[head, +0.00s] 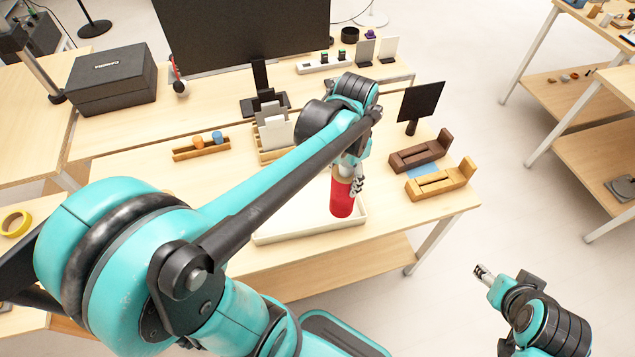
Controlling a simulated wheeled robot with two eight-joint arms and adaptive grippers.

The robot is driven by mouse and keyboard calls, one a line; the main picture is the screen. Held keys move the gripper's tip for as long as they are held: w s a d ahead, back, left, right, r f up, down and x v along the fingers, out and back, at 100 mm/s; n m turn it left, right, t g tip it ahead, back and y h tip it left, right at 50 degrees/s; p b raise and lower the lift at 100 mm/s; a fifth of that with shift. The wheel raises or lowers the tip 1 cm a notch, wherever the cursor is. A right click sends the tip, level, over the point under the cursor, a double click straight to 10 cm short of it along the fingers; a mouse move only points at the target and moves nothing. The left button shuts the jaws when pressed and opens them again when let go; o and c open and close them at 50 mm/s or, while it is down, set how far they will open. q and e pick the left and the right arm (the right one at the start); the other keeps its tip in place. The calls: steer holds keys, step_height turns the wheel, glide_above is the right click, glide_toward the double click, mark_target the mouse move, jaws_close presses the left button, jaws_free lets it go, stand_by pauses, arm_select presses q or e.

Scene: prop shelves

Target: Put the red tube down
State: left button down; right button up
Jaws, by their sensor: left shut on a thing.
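The red tube (342,198) is upright at the right part of a shallow white tray (290,232) on the wooden table. My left gripper (347,180) is shut on the upper part of the tube, coming from above and behind my arm. The tube's lower end shows inside the tray's outline; I cannot tell whether it touches the tray floor. My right gripper (483,271) is at the lower right, off the table and above the floor, empty as far as I see; its fingers are too small to judge.
A dark brown wooden holder (420,152) and a yellow wooden holder (440,182) stand right of the tray. A small black panel (420,100) stands behind them. A wooden rack with pegs (202,150) lies at left. The tray's left part is clear.

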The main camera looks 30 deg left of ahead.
arm_select(q)
steer(key=w+a+f+b, duration=0.4)
steer(key=w+a+f, duration=0.1)
steer(key=a+f, duration=0.3)
steer(key=shift+w+f+b, duration=0.2)
steer(key=shift+f+b, duration=0.1)
steer(key=shift+f, duration=0.6)
steer(key=shift+f, duration=0.2)
steer(key=c, duration=0.6)
jaws_free()
steer(key=shift+o, duration=0.2)
steer(key=shift+r, duration=0.15)
